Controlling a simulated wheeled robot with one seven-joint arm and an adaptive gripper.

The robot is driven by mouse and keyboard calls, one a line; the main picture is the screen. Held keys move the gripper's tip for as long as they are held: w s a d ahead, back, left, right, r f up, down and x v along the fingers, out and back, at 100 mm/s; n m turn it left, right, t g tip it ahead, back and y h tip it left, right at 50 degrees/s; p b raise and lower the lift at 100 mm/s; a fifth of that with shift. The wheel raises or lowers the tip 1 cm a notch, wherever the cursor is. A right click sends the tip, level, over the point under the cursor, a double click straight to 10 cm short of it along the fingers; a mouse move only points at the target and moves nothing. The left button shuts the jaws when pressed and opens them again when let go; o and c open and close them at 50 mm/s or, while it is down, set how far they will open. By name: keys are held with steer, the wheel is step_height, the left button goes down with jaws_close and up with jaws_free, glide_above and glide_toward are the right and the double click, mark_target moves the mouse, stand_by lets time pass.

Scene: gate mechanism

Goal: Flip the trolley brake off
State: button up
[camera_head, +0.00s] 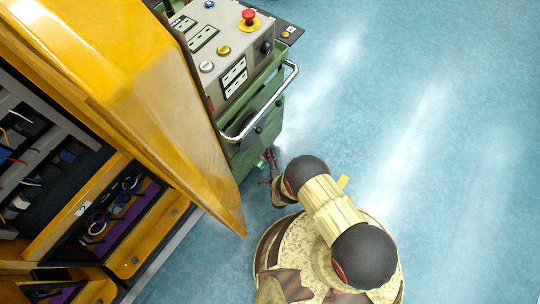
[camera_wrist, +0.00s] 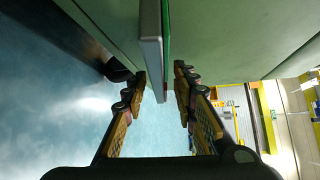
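The trolley is a green cabinet (camera_head: 262,108) with a sloped grey control panel and a white handle rail, in the head view. In the wrist view its green body (camera_wrist: 235,35) fills the top. A flat bar, grey-white on one face and green on the other (camera_wrist: 152,45), sticks out between my fingers; I cannot tell for sure whether it is the brake. My gripper (camera_wrist: 162,88) has its two fingers apart, one on each side of the bar, and contact is not clear. In the head view my gripper (camera_head: 268,162) is small, low beside the trolley's near end.
A yellow cabinet (camera_head: 150,90) with an open door stands close on the left, with cables and drawers inside. The trolley's panel carries a red emergency button (camera_head: 248,16). Blue floor (camera_head: 430,130) is clear to the right. A dark round part (camera_wrist: 116,70) is beside the left finger.

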steer(key=shift+w, duration=0.3)
steer(key=shift+c, duration=0.5)
jaws_close()
